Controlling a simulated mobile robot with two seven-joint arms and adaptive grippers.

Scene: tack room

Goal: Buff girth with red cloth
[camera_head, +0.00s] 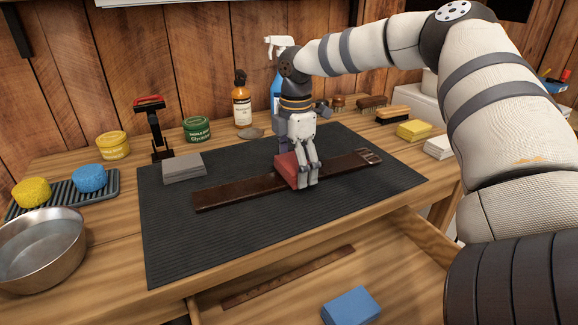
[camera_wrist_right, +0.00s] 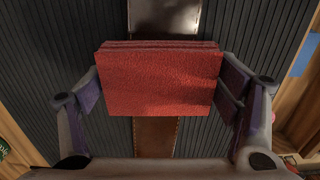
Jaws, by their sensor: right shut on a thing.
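The girth (camera_head: 235,192) is a brown leather strap with a metal buckle at its right end. It lies flat across the black ribbed mat (camera_head: 210,240). My right gripper (camera_head: 308,184) is shut on the folded red cloth (camera_head: 287,168), over the middle of the girth. In the right wrist view the red cloth (camera_wrist_right: 160,82) fills the space between the fingers. The girth (camera_wrist_right: 156,138) runs beneath it, and part of it is hidden by the cloth. I cannot tell whether cloth and leather touch. My left gripper is not in view.
A grey cloth stack (camera_head: 184,168) lies on the mat's left. A metal bowl (camera_head: 42,248) and sponges stand at the left. Bottles, a green tin (camera_head: 197,129) and brushes line the back. An open drawer in front holds a blue block (camera_head: 351,306).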

